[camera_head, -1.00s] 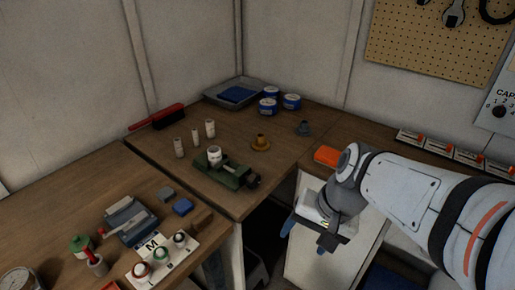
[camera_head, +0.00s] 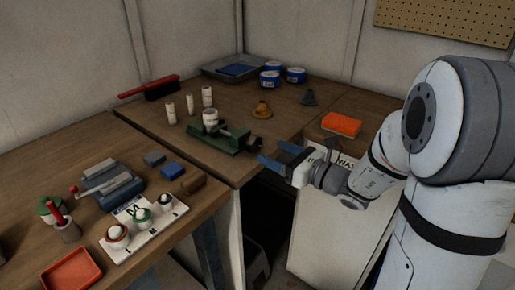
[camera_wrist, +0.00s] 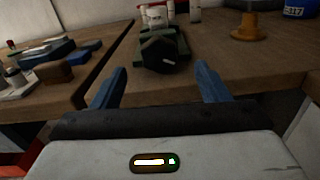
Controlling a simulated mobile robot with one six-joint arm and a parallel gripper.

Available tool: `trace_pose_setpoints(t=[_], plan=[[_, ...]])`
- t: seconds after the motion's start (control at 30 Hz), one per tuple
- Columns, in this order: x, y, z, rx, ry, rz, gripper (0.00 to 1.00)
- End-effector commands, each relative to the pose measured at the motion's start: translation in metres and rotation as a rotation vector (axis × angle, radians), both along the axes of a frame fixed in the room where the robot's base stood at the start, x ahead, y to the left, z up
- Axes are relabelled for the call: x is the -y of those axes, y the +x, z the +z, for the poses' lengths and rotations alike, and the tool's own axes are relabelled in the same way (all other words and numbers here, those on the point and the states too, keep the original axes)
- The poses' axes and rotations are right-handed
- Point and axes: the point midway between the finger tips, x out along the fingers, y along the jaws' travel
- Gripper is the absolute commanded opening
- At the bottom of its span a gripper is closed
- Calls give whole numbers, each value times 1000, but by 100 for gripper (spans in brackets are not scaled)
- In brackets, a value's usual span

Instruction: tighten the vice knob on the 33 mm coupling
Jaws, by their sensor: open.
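The green vice (camera_head: 222,138) stands on the wooden bench near its front edge. A white coupling (camera_head: 210,117) stands upright at the vice; I cannot tell how firmly the jaws hold it. The dark vice knob (camera_head: 256,141) is at the vice's right end, facing my gripper. In the wrist view the knob (camera_wrist: 161,56) shows ahead, between and beyond the fingers. My gripper (camera_head: 269,157) is open and empty, just off the bench edge, a short way right of and below the knob. Its blue fingers (camera_wrist: 160,82) do not touch the vice.
Several white cylinders (camera_head: 190,105) stand behind the vice. The left bench holds a white board (camera_head: 143,223) with round pieces.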

Motion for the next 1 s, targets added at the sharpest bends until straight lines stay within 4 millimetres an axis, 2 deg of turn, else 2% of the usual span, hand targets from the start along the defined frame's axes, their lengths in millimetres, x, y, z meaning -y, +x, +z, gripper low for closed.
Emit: trace_pose_setpoints(t=[0.2, 0.4, 0.77, 1.0], plan=[[-30, 21, 0, 1, -3, 5, 69], [-48, 36, 1, 2, -4, 4, 69], [-53, 40, 1, 2, -4, 1, 69], [-53, 40, 1, 2, -4, 1, 50]])
